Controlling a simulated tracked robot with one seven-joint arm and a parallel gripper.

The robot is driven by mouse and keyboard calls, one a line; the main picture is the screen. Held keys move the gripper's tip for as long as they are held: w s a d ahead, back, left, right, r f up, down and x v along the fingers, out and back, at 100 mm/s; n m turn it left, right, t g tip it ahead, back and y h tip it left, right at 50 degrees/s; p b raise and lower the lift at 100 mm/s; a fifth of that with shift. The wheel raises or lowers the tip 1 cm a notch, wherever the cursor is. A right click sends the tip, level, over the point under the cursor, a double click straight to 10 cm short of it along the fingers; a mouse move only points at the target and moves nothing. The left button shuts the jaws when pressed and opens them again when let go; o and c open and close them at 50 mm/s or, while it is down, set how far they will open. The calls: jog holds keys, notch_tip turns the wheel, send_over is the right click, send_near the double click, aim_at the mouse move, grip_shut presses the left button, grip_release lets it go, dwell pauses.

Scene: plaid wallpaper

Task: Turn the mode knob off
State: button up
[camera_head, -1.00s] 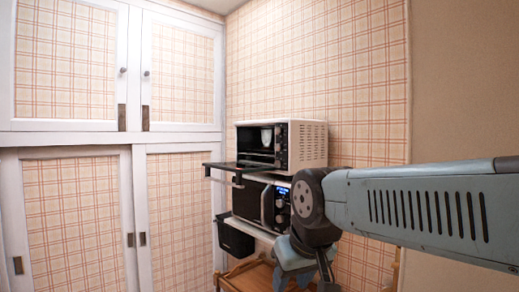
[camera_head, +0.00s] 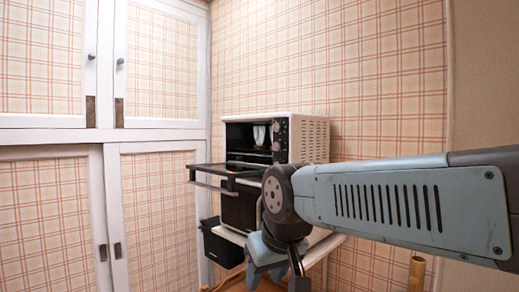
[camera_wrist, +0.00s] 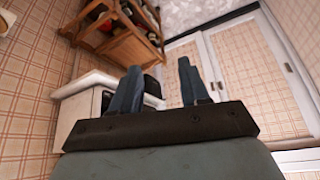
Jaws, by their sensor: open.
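A white toaster oven (camera_head: 312,140) stands against the plaid wall in the head view, with its door (camera_head: 222,172) hanging open and pale items (camera_head: 260,134) inside. Dark knobs (camera_head: 278,129) run down the panel at its right front edge; I cannot tell which one is the mode knob or how it is set. My gripper is open and empty, its two blue-grey fingers apart in the wrist view (camera_wrist: 159,86). In the head view it hangs low, below and in front of the oven, partly cut off by the bottom edge, with no contact on the knobs visible.
A dark microwave (camera_head: 239,208) sits below the oven, partly hidden by my arm. A black bin (camera_head: 222,243) hangs at lower left. A wooden rack (camera_wrist: 122,40) shows in the wrist view. White cabinets (camera_head: 105,128) fill the left side.

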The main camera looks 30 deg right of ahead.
jog(key=shift+o, duration=1.1)
jog(key=shift+w+d+r+h, duration=0.2)
jog(key=shift+w+d+h, duration=0.05)
jog(key=shift+w+h, duration=0.05)
jog(key=m+h, duration=1.3)
jog(key=h, duration=0.3)
send_near(275, 147)
jog(key=shift+t, duration=0.3)
jog(key=x, duration=0.8)
jog(key=shift+s+f, duration=0.15)
jog(key=shift+s, duration=0.05)
jog(key=shift+c, duration=0.4)
jog(key=shift+d, duration=0.1)
jog(key=c, duration=1)
jog(key=shift+o, duration=0.2)
